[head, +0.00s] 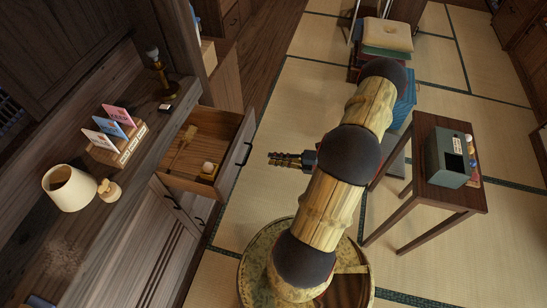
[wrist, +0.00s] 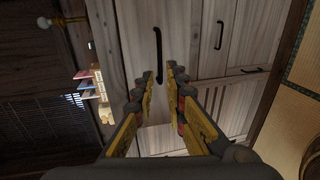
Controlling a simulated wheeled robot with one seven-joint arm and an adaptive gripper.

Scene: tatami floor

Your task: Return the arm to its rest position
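My arm (head: 335,205), with bamboo-like links and dark round joints, reaches up across the middle of the head view. My gripper (head: 271,159) points left, in front of and apart from the pulled-out drawer's front. In the wrist view my gripper (wrist: 163,76) has a narrow gap between its fingertips, with nothing held there. A pale drawer front with a dark handle (wrist: 157,50) shows beyond the fingers.
The open drawer (head: 232,157) holds a wooden mallet (head: 181,146) and a small block-like item (head: 208,170). A lamp (head: 70,187) and card holder (head: 115,150) stand on the cabinet. A small table (head: 437,191) bears a grey box (head: 446,160). Stacked items (head: 387,36) stand behind.

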